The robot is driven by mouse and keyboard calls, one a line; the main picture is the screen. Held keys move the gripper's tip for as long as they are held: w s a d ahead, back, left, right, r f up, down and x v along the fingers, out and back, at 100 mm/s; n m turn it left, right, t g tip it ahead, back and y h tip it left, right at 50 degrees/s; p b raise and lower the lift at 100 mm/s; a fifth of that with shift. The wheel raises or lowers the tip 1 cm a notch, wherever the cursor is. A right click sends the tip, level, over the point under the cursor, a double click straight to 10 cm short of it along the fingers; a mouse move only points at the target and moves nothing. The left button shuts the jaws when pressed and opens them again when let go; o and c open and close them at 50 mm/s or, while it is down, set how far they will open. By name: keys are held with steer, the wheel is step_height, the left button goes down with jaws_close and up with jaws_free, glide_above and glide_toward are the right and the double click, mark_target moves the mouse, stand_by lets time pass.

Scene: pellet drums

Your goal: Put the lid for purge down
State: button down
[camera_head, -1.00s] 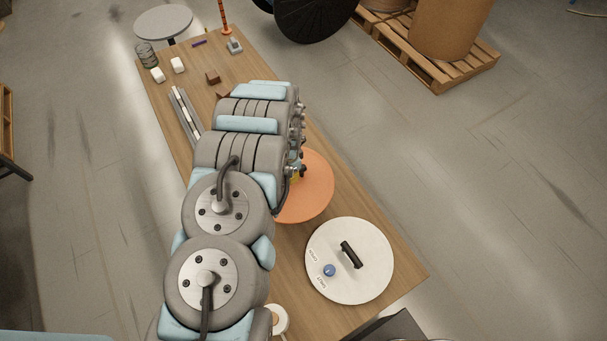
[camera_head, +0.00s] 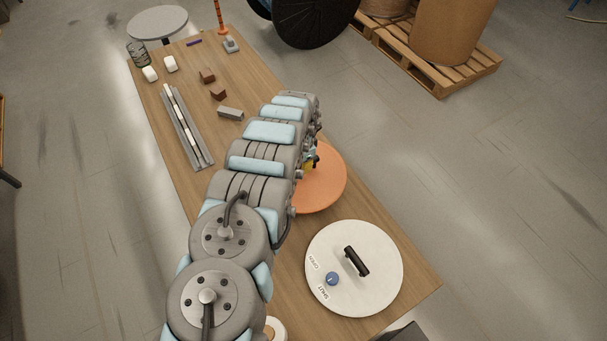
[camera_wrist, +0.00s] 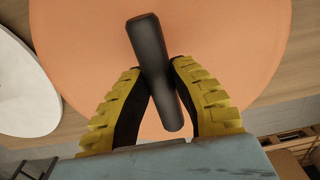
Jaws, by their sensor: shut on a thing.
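An orange round lid (camera_head: 322,188) is over the wooden table, partly hidden behind my arm in the head view. In the wrist view the lid (camera_wrist: 230,45) fills most of the picture, with a dark bar handle (camera_wrist: 150,50) on it. My gripper (camera_wrist: 155,75) has its yellow-and-black fingers closed on both sides of this handle. I cannot tell whether the lid touches the table or hangs just above it. A white round lid (camera_head: 375,285) with a black handle and a blue knob, marked OPEN and SHUT, lies at the table's near right end.
The wooden table (camera_head: 185,185) holds a grey rail (camera_head: 182,125), brown blocks (camera_head: 208,76), a grey block (camera_head: 230,113), white blocks (camera_head: 170,64) and a wire cup (camera_head: 138,54) at the far left. Beyond the table stand a pallet (camera_head: 440,85) and a drum (camera_head: 450,35).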

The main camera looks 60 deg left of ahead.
steer(key=shift+w+a+f, duration=0.15)
steer(key=shift+w+f, duration=0.05)
steer(key=shift+f, duration=0.05)
steer(key=shift+w+a+f+b, duration=0.2)
steer(key=shift+f+b, duration=0.25)
steer(key=shift+b, duration=0.5)
step_height(320, 180, down, 3)
steer(key=shift+d+r+b, duration=0.1)
steer(key=shift+d+b, duration=0.05)
steer(key=shift+b, duration=1.05)
steer(key=shift+r, duration=0.1)
steer(key=c, duration=1)
jaws_free()
